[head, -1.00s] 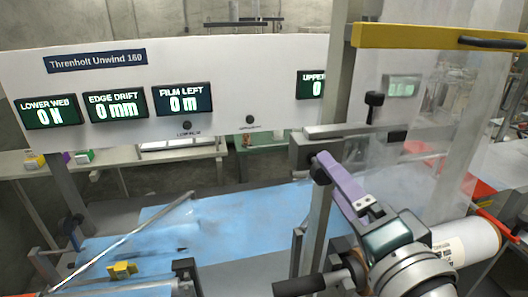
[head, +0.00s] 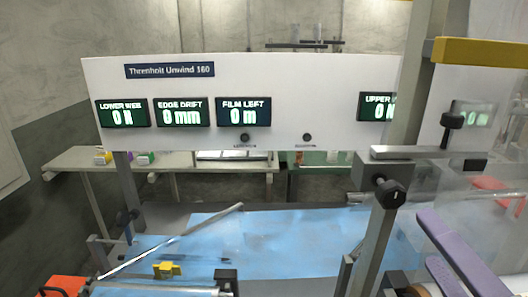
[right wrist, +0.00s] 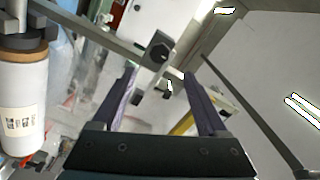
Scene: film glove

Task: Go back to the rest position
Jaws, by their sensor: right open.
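My right gripper (right wrist: 158,78) is open, its two purple fingers spread apart with nothing between them in the right wrist view. My left gripper is not in view.
The unwind machine has a white panel (head: 300,75) with lit displays reading 0. A grey post with a dark knob (head: 390,193) stands left of the purple finger. Blue film (head: 270,235) lies below. A film roll (right wrist: 20,100) stands at the left in the wrist view.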

